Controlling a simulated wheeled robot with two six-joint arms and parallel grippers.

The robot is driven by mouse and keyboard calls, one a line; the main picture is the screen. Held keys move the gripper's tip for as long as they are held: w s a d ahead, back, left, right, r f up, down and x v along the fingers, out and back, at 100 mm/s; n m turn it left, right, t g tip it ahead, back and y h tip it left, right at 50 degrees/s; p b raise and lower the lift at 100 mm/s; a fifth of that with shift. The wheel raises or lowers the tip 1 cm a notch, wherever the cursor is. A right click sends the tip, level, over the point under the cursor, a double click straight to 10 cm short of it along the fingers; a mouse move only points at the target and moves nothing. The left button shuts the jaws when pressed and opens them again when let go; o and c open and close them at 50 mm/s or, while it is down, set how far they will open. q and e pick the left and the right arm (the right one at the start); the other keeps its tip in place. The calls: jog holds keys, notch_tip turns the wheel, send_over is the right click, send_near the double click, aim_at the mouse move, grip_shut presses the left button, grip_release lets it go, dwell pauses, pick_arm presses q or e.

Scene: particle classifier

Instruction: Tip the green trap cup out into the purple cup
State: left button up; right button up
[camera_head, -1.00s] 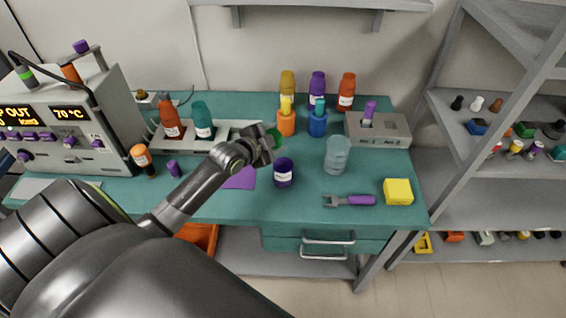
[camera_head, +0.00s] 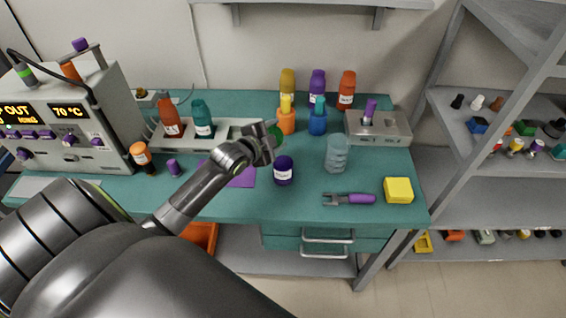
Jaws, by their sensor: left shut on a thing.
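The purple cup (camera_head: 284,172) stands upright on the teal bench, with a white label on its front. My left gripper (camera_head: 269,141) is above and just left of it, shut on the green trap cup (camera_head: 276,135). Only a green edge of the trap cup shows beyond the fingers; the rest is hidden, so its tilt and contents cannot be told. My right gripper is not in view.
A clear beaker (camera_head: 336,153) stands right of the purple cup. A purple-handled wrench (camera_head: 350,199) and a yellow sponge (camera_head: 398,190) lie toward the front right. A purple mat (camera_head: 241,178) lies left.

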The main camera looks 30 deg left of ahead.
pick_arm(q)
jog(key=shift+f+m+b, duration=0.15)
jog(key=shift+m+b, duration=0.15)
jog(key=shift+b, duration=0.15)
jog(key=shift+d+f+m+t+y+b, duration=0.1)
jog(key=shift+f+m+t+y+b, duration=0.25)
jog(key=shift+b, duration=0.65)
jog(key=shift+s+d+r+m+y+b, duration=0.1)
jog(key=shift+d+r+m+y+b, duration=0.1)
jog(key=shift+m+y+b, duration=0.6)
jog(key=shift+s+d+r+m+t, duration=0.1)
jog(key=shift+d+r+m+t, duration=0.15)
jog(key=shift+d+m+t, duration=0.15)
dwell(0.9)
jog(key=shift+s+d+r+m+t+y+b, duration=0.1)
jog(key=shift+d+r+m+t+b, duration=0.15)
jog(key=shift+m, duration=0.45)
jog(key=shift+d+m+t+y+b, duration=0.2)
jog(key=shift+m+t, duration=0.2)
jog(key=shift+m, duration=0.35)
jog(key=shift+s+d+r+m+t+y+b, duration=0.1)
jog(key=shift+d+r+m+t+b, duration=0.15)
jog(key=shift+m, duration=0.45)
dwell(2.0)
jog(key=shift+r, duration=0.1)
